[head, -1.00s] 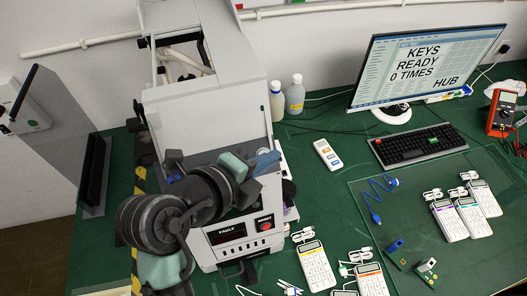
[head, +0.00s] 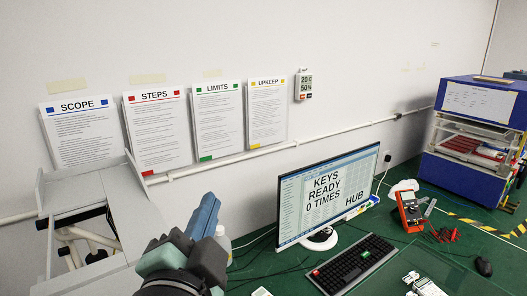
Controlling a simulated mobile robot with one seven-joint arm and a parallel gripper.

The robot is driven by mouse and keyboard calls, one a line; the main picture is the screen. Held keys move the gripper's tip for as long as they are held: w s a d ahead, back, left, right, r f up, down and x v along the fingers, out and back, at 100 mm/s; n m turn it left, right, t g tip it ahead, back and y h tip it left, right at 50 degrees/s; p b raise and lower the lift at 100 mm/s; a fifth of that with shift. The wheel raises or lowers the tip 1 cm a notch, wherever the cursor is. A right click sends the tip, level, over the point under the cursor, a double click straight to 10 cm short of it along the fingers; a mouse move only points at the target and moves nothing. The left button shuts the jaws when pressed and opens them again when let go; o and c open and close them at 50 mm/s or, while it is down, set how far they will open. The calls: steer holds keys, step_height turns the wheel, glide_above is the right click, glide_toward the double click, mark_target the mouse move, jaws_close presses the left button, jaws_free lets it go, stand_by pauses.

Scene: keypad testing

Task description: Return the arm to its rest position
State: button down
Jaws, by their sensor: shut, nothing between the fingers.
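My arm shows at the bottom of the head view, left of centre, as dark grey and teal links cut off by the lower edge. My gripper (head: 207,202) is at its upper end, with blue-grey fingers pointing up. The fingers are together with nothing between them. The gripper shows in front of the wall and to the left of the monitor (head: 328,195). The rest of the arm is out of the picture.
A pale grey machine (head: 135,225) with an open top stands at the left, close to the arm in the picture. A bottle (head: 222,240) is partly hidden behind the gripper. A keyboard (head: 352,264), a red meter (head: 410,212) and a blue rack (head: 475,150) stand to the right.

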steer(key=s+d+r+n+t+b, duration=0.1)
steer(key=s+d+r+n+t, duration=0.1)
steer(key=r, duration=0.5)
steer(key=s+d+r+n+t, duration=0.3)
steer(key=s+r+n+t, duration=0.1)
steer(key=r+n, duration=0.1)
steer(key=s+d+r+n+t+b, duration=0.1)
steer(key=s+d+r+n+t, duration=0.1)
steer(key=r, duration=0.6)
steer(key=s+n+t, duration=0.1)
steer(key=s+n, duration=0.1)
steer(key=shift+d+r+n+y+b, duration=0.2)
steer(key=shift+r+n+y+b, duration=0.1)
steer(key=shift+b, duration=0.05)
steer(key=shift+f, duration=0.1)
